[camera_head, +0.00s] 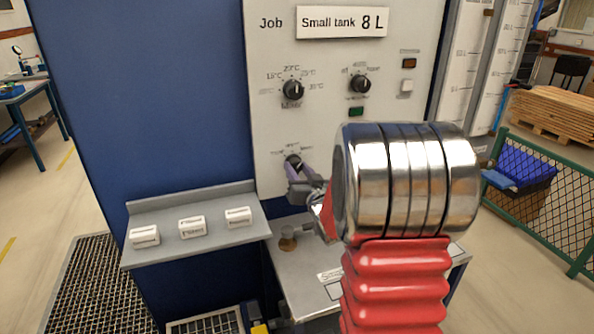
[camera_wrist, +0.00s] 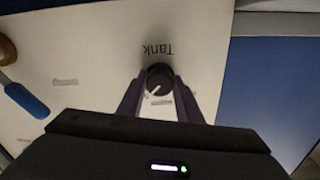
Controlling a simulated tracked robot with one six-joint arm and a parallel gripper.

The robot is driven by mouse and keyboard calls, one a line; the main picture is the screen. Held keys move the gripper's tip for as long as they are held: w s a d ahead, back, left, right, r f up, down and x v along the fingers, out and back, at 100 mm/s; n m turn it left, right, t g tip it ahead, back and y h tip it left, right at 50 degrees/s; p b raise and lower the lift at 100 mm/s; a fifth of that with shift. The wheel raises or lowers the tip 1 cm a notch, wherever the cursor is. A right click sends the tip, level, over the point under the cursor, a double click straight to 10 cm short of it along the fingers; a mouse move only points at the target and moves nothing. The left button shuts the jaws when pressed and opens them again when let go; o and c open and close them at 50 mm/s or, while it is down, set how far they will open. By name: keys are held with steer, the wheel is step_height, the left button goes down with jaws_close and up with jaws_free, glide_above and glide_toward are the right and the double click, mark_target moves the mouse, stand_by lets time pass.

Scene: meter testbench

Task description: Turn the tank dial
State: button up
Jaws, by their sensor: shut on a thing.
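The tank dial is a small black round knob on the light panel, seen in the wrist view (camera_wrist: 159,76) under an upside-down "Tank" label. A pale pointer mark on it points to the lower left there. In the head view the dial (camera_head: 292,160) is the lowest knob, partly hidden by my gripper (camera_head: 296,172). My gripper's two purple-grey fingers, also in the wrist view (camera_wrist: 160,90), stand on either side of the dial and are shut on it. The small scale marks around the dial are too blurred to read.
Two more black knobs, left (camera_head: 292,90) and right (camera_head: 360,84), sit above on the panel. A shelf (camera_head: 150,250) with three white blocks is at left. A blue-handled part (camera_wrist: 27,100) is at the wrist view's left.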

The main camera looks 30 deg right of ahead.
steer(key=shift+n, duration=0.5)
steer(key=n, duration=0.3)
steer(key=shift+n, duration=0.3)
steer(key=n, duration=0.4)
steer(key=shift+n, duration=0.3)
steer(key=o, duration=1)
steer(key=shift+o, duration=0.2)
steer(key=shift+s, duration=0.1)
